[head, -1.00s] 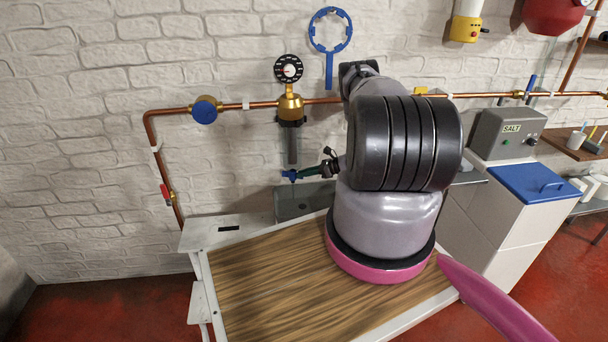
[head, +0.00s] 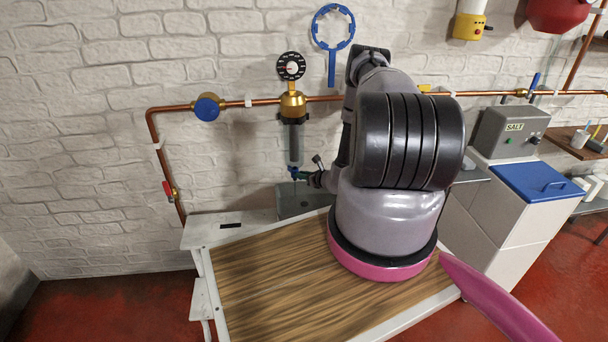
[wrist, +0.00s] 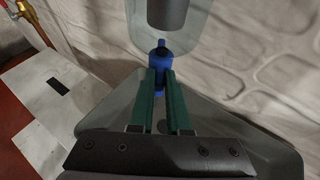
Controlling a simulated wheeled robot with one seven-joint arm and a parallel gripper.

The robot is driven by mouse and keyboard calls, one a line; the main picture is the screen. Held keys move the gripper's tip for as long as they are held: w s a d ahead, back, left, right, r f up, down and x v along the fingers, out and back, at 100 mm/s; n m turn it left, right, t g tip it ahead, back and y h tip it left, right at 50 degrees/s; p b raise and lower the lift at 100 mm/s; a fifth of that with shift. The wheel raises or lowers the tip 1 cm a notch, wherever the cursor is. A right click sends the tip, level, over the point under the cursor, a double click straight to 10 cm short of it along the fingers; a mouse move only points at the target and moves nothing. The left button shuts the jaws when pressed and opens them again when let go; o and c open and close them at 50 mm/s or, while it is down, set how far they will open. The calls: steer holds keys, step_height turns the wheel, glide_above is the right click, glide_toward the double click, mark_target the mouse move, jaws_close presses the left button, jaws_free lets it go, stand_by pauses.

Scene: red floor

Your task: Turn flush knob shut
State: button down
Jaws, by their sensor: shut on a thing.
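The blue flush knob (wrist: 161,56) is at the bottom of the clear filter housing (wrist: 200,22), seen in the wrist view. My gripper (wrist: 161,82) has its two green fingers shut on the knob from the near side, and they hide part of it. In the head view my gripper (head: 298,174) is small, just under the filter housing (head: 294,142), with the knob mostly hidden at its tips. The housing hangs upright from a brass head (head: 292,104) with a round black gauge (head: 291,66) above.
A grey basin (head: 290,203) lies below the filter. A copper pipe (head: 230,104) with a blue round valve (head: 207,107) runs along the wall. A red-handled valve (head: 168,190) is at left. A blue ring wrench (head: 332,30) hangs above. A wooden worktop (head: 260,275) is clear in front.

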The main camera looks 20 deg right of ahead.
steer(key=shift+a+m+h, duration=0.4)
steer(key=shift+m+h, duration=0.65)
steer(key=shift+h, duration=0.1)
steer(key=shift+a+m+h, duration=0.45)
steer(key=shift+m+h, duration=0.55)
steer(key=shift+h, duration=0.2)
steer(key=shift+a+m+h, duration=0.4)
steer(key=shift+m+h, duration=0.65)
steer(key=shift+h, duration=0.1)
steer(key=c, duration=0.9)
jaws_free()
steer(key=shift+a, duration=0.1)
steer(key=v, duration=1)
steer(key=shift+s+a+r, duration=0.15)
steer(key=shift+s, duration=0.15)
